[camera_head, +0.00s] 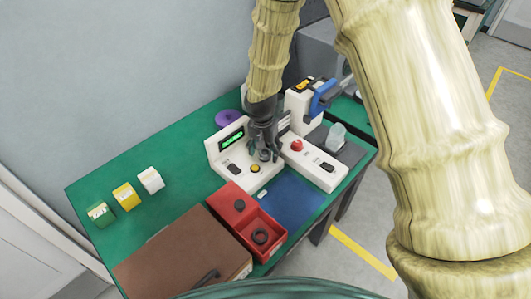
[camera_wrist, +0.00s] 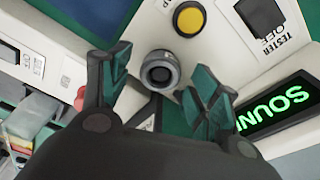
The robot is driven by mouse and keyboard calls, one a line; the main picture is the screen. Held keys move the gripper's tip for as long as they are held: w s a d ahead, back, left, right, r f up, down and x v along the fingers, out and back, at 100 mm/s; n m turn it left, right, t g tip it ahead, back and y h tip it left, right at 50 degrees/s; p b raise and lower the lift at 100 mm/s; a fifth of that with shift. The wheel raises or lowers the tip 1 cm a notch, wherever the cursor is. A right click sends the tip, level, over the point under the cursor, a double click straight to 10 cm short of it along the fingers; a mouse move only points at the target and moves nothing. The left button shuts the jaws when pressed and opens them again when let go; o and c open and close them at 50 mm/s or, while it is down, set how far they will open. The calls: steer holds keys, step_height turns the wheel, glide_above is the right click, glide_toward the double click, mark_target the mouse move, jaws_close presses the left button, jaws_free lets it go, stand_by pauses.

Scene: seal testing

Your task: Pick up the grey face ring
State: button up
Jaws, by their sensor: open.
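The grey face ring (camera_wrist: 159,70) shows in the wrist view as a short grey cylinder with a dark round opening, on the white tester (camera_wrist: 145,30). It lies between my gripper's (camera_wrist: 162,82) spread teal-tipped fingers, with gaps visible on both sides. My gripper is open and empty. In the head view my gripper (camera_head: 264,138) points down over the tester (camera_head: 231,172), and the ring (camera_head: 264,156) is only partly visible below the fingers.
A white unit with a red button (camera_head: 297,145) stands close right of my gripper, and a press with a blue lever (camera_head: 322,97) behind. A red tray (camera_head: 233,222), blue mat (camera_head: 294,201) and brown board (camera_head: 180,258) lie in front. The green table (camera_head: 176,170) has free room at left.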

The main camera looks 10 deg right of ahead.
steer(key=c, duration=1.2)
steer(key=shift+w+r, duration=0.1)
steer(key=shift+r, duration=0.05)
steer(key=shift+r+b, duration=0.35)
steer(key=shift+r, duration=0.15)
steer(key=shift+s+a+r+b, duration=0.1)
steer(key=shift+s+r+b, duration=0.15)
steer(key=shift+r, duration=0.3)
steer(key=shift+s+r+b, duration=0.15)
steer(key=shift+r+b, duration=0.2)
steer(key=shift+r, duration=0.2)
steer(key=shift+s+a+r+p, duration=0.1)
steer(key=shift+s+a+r, duration=0.8)
steer(key=shift+s, duration=1.5)
steer(key=shift+s+a+r+p, duration=0.15)
steer(key=shift+s+a+r, duration=0.65)
steer(key=shift+s, duration=1.65)
steer(key=shift+s+a+r+p, duration=0.1)
steer(key=shift+s+a+r, duration=0.8)
steer(key=shift+s, duration=1.5)
